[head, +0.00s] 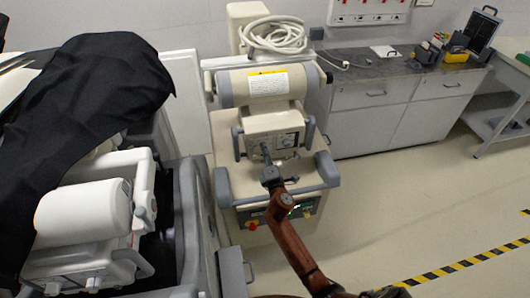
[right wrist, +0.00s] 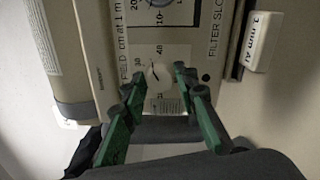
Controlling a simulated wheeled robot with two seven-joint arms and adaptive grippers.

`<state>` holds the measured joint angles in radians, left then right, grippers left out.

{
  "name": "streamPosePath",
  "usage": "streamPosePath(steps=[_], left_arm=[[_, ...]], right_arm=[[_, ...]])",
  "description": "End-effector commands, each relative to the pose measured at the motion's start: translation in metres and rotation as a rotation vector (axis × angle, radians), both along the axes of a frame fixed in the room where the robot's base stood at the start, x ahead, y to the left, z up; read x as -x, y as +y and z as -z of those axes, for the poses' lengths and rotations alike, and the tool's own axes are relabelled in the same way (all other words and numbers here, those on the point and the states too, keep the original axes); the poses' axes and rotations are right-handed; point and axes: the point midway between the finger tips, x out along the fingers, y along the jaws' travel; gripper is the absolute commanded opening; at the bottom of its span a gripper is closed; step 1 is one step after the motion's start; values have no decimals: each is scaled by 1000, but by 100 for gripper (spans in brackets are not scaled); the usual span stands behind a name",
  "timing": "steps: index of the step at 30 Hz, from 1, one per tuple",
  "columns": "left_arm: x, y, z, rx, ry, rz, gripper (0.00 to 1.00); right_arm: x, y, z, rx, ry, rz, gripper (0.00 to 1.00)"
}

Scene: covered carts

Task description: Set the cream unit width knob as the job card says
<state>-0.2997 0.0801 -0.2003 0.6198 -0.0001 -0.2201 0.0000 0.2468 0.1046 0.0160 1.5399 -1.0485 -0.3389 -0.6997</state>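The cream unit (head: 275,130) stands in the middle of the head view, with a control panel on its front. In the right wrist view, its panel (right wrist: 205,65) carries a pale round knob (right wrist: 158,75) with printed scale numbers around it and lettering reading "cm at 1 m". A second, larger dial (right wrist: 160,3) is cut off at the top edge. My right gripper (head: 266,154) is at this panel. Its green fingers (right wrist: 160,83) are apart, one on each side of the knob; contact is not clear. My left gripper is not in view. No job card is readable.
A second cream machine (head: 85,215) under a black cover (head: 90,85) stands close on the left. Grey handles flank the unit's panel. A counter (head: 375,65) with cabinets is behind right. A "1 mm Al" tab (right wrist: 262,40) sticks out beside the panel. Floor at right is clear.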

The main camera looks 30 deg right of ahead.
Motion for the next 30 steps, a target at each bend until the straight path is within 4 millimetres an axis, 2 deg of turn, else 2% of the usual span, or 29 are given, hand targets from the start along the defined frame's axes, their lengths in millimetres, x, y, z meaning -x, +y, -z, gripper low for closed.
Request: streamPosePath(steps=[5,13,16,20,30], left_arm=[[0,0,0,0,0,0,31],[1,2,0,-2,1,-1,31],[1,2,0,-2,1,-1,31],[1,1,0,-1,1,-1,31],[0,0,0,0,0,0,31]], right_arm=[[0,0,0,1,1,-1,41],[0,1,0,1,0,-1,41],[6,2,0,1,0,-1,41],[25,7,1,1,1,-1,41],[92,24,1,-1,1,-1,41]])
